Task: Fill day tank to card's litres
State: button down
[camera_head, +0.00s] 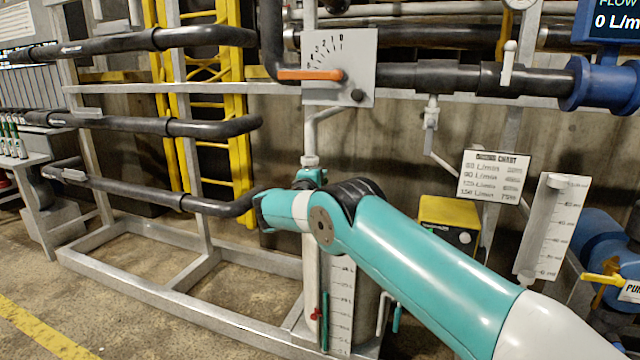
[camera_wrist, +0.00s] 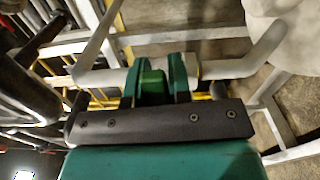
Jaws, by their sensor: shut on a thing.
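My gripper (camera_wrist: 162,72) shows dark green fingers in the wrist view, closed around a brighter green piece (camera_wrist: 151,82). A pale bent pipe (camera_wrist: 228,68) passes behind the fingers. In the head view my teal arm bends at a downpipe (camera_head: 310,140), and the wrist hides most of the gripper and its contact. An orange lever (camera_head: 310,75) lies level across a marked dial plate (camera_head: 358,50). The flow display (camera_head: 614,20) reads 0 L/m. A chart card (camera_head: 493,178) lists L/min values, mostly too small to read. A graduated gauge (camera_head: 342,310) stands below my arm, partly covered.
Black pipes (camera_head: 210,128) and a grey frame (camera_head: 190,300) stand at left, before a yellow ladder (camera_head: 240,130). A yellow box (camera_head: 448,222), second scale (camera_head: 552,228), and yellow-handled blue pump (camera_head: 600,235) stand at right. The floor at lower left is clear.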

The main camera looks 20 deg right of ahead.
jog(key=shift+f+m+b, duration=0.3)
jog(key=shift+m, duration=0.3)
jog(key=c, duration=1)
grip_release()
jog(key=shift+c, duration=0.2)
jog(key=p+v, duration=0.1)
jog(key=v, duration=1.6)
jog(key=shift+s, duration=0.15)
jog(key=shift+a, duration=0.1)
